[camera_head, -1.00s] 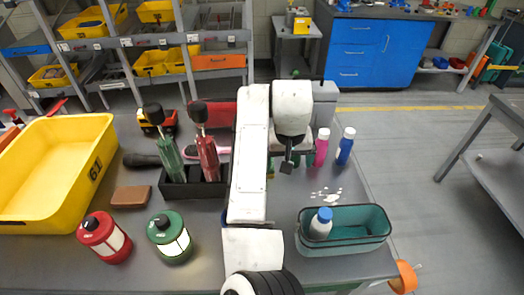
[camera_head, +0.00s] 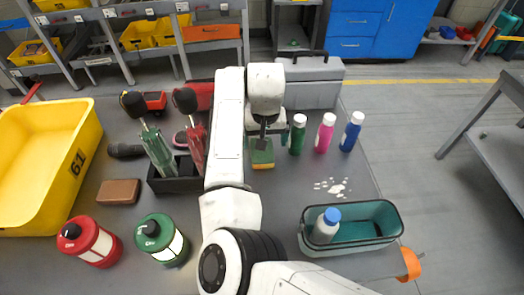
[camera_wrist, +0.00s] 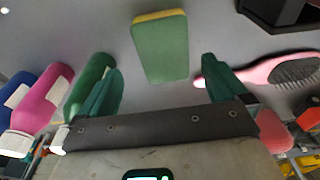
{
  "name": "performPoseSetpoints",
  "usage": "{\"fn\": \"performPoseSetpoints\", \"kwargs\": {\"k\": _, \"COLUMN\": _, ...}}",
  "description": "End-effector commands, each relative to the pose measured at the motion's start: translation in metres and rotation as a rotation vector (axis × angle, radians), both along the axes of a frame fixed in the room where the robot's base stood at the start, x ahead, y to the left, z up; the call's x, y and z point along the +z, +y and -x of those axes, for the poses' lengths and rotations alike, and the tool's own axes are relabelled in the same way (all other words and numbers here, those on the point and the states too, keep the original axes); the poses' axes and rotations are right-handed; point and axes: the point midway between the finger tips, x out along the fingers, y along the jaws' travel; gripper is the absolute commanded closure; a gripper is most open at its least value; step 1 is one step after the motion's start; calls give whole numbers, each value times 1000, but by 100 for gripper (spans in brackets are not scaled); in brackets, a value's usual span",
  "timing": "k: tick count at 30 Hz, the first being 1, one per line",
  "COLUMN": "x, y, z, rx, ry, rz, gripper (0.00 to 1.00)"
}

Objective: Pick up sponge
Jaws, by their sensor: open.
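The sponge, green with a yellow layer, lies on the grey table. In the wrist view the sponge (camera_wrist: 160,48) lies ahead, near the middle, between the lines of the two fingers. My gripper (camera_wrist: 163,92) is open there, its two green fingertips wide apart with nothing between them. The sponge appears apart from both fingertips.
A green bottle (camera_head: 298,134), pink bottle (camera_head: 325,133) and blue bottle (camera_head: 351,132) stand right of the sponge. A pink hairbrush (camera_wrist: 270,70) lies close to one finger. A dark holder (camera_head: 178,178) with tools is at left. A teal bin (camera_head: 385,237) holds a bottle.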

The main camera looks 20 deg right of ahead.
Motion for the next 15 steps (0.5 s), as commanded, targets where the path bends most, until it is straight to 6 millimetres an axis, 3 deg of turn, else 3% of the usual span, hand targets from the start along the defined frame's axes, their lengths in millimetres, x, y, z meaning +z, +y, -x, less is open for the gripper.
{"fn": "performPoseSetpoints", "kwargs": {"k": 9, "x": -41, "y": 4, "z": -6, "rx": 1, "ry": 3, "rz": 0, "gripper": 1}}
{"fn": "performPoseSetpoints", "kwargs": {"k": 15, "x": -46, "y": 4, "z": -6, "rx": 1, "ry": 1, "rz": 0, "gripper": 1}}
